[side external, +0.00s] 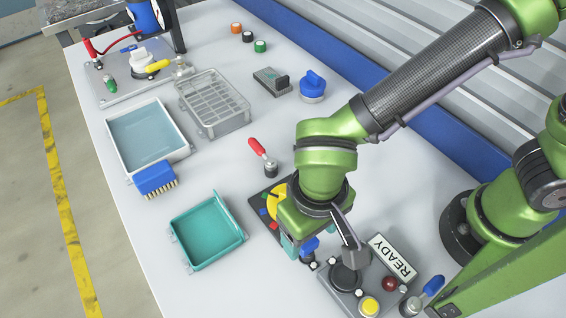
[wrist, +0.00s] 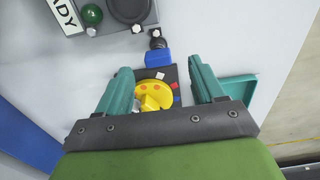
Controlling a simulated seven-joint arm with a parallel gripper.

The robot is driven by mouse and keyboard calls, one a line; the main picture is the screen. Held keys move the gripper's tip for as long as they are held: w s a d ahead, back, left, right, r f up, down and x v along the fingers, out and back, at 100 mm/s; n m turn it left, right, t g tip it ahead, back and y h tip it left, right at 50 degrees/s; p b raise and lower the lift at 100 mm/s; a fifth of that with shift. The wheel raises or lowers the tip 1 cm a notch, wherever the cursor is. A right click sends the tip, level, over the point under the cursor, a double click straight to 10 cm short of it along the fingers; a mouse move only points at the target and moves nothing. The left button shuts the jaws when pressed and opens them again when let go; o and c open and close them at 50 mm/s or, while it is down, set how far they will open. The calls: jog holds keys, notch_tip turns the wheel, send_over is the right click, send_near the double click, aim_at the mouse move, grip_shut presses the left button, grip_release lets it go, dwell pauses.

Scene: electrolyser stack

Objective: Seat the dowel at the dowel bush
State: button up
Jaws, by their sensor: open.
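My gripper (wrist: 160,70) is open and empty, its two teal fingers spread apart. In the wrist view a yellow disc with a raised yellow knob (wrist: 152,97) shows between and beyond the fingers, on a black plate with small coloured patches. A blue-topped part with a black end (wrist: 159,58) lies just past the fingertips; it also shows beside my gripper in the side view (side external: 309,246). A red-handled part with a dark base (side external: 263,157) stands on the bench, clear of my gripper. I cannot tell which part is the dowel or where its bush is.
A READY control box (side external: 337,287) with buttons stands close to my gripper. A teal tray (side external: 207,262), a pale water-filled tray (side external: 184,150), a blue brush (side external: 155,178) and a wire basket (side external: 240,121) lie left. A metal fixture plate (side external: 118,92) is at the far left. Bench between is clear.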

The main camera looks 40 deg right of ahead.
aim_at(309, 244)
notch_tip(309, 244, down, 6)
jog(key=shift+w+d+r, duration=0.1)
jog(key=shift+w+d, duration=0.05)
dwell(0.3)
jog(key=c, duration=1.1)
notch_tip(309, 244, up, 9)
jog(key=shift+w+f, duration=0.1)
jog(key=w+d+r, duration=0.1)
jog(key=w+d, duration=0.1)
jog(key=w, duration=0.1)
jog(key=w+d, duration=0.2)
jog(key=w, duration=0.1)
jog(key=w+d+r, duration=0.1)
jog(key=w+d, duration=0.2)
jog(key=w, duration=0.1)
jog(key=shift+d+r, duration=0.1)
jog(key=shift+r, duration=0.2)
